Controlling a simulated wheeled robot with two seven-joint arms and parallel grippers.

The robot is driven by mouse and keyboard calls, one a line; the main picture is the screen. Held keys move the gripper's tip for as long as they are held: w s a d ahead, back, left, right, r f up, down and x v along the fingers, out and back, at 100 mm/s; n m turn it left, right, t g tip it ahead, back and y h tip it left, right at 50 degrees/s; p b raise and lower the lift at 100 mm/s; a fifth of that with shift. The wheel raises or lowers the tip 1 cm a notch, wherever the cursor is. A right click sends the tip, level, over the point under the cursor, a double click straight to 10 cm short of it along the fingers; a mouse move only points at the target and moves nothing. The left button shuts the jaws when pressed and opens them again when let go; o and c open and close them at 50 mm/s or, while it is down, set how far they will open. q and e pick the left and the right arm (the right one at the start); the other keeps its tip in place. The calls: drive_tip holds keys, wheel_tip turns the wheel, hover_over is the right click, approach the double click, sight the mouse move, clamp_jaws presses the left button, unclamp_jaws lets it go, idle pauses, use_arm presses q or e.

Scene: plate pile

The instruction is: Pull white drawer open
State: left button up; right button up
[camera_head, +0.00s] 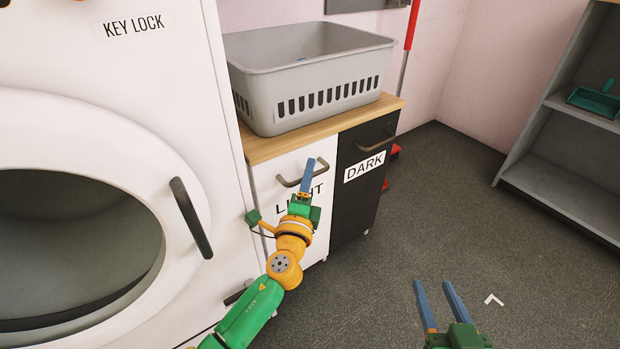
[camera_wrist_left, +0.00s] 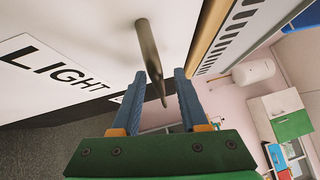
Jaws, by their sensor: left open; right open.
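The white drawer (camera_head: 272,181) with the "LIGHT" label is the left front of a low cabinet under a wooden top. Its curved metal handle (camera_head: 289,183) also shows in the left wrist view (camera_wrist_left: 150,55). My left gripper (camera_head: 308,172) is at the right end of this handle. In the left wrist view the open blue fingers (camera_wrist_left: 158,98) stand on either side of the handle. I cannot tell whether they touch it. The drawer front looks flush with the black one beside it. My right gripper (camera_head: 438,292) is open and empty above the floor at the lower right.
A black front (camera_head: 357,195) labelled "DARK" with its own handle (camera_head: 376,143) is right of the white drawer. A grey basket (camera_head: 310,78) stands on the top. A white washing machine (camera_head: 110,75) is at left, grey shelves (camera_head: 560,130) at right. Floor between is mostly clear.

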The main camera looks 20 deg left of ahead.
use_arm(q)
clamp_jaws()
idle(1.4)
